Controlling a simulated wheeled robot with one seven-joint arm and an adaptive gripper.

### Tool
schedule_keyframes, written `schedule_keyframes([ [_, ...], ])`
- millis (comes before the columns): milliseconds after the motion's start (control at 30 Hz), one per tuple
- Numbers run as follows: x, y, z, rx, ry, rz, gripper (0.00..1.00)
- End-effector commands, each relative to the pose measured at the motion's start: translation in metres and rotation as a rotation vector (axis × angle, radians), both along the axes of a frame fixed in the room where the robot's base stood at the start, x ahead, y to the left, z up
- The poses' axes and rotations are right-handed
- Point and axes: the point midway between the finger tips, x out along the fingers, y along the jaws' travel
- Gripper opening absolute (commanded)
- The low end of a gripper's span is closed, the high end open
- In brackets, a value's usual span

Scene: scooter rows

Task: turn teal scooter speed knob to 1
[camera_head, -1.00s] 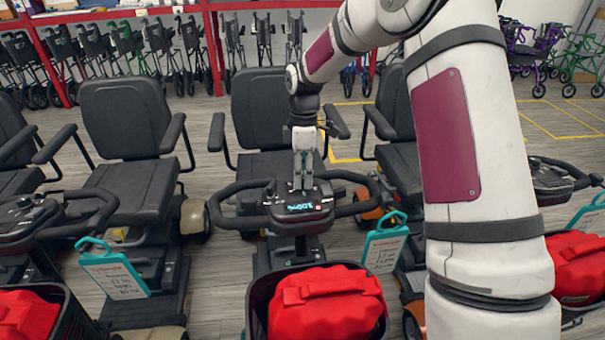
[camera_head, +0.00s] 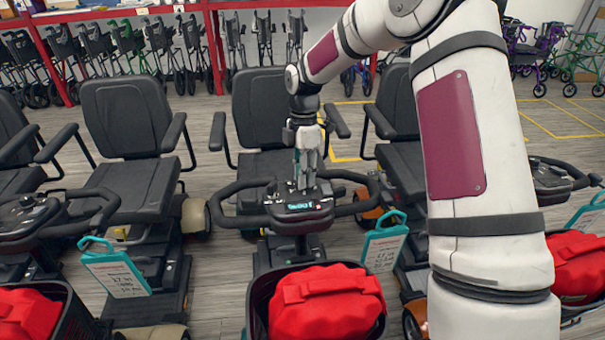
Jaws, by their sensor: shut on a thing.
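The scooter (camera_head: 262,108) in the middle has a black seat and a looped handlebar; its body colour is mostly hidden, so I cannot tell from here whether it is teal. Its console (camera_head: 299,211) carries a small lit teal display (camera_head: 300,205) on the side facing me. My gripper (camera_head: 305,186) points down onto the top of the console, its fingers closed at the knob's place. The speed knob itself is hidden by the fingers, and its setting cannot be read.
A basket with a red bag (camera_head: 327,305) is in front of the console. Teal tags hang at left (camera_head: 114,268) and right (camera_head: 385,246). Other scooters stand close on both sides, one with a seat (camera_head: 125,115) at left. Folded walkers (camera_head: 160,45) line the back.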

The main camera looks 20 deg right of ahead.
Motion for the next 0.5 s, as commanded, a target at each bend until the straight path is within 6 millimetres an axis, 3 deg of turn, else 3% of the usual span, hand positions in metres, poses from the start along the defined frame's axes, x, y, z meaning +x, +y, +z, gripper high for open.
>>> schedule_keyframes([
  [200, 0.0005, -0.0002, 0.0002, 0.0, -0.002, 0.001, 0.0],
  [233, 0.0005, -0.0002, 0.0002, 0.0, -0.002, 0.001, 0.33],
  [300, 0.0005, -0.0002, 0.0002, -0.001, -0.001, 0.0, 0.47],
  [500, 0.0003, -0.0002, 0.0001, -0.001, -0.001, 0.0, 0.47],
])
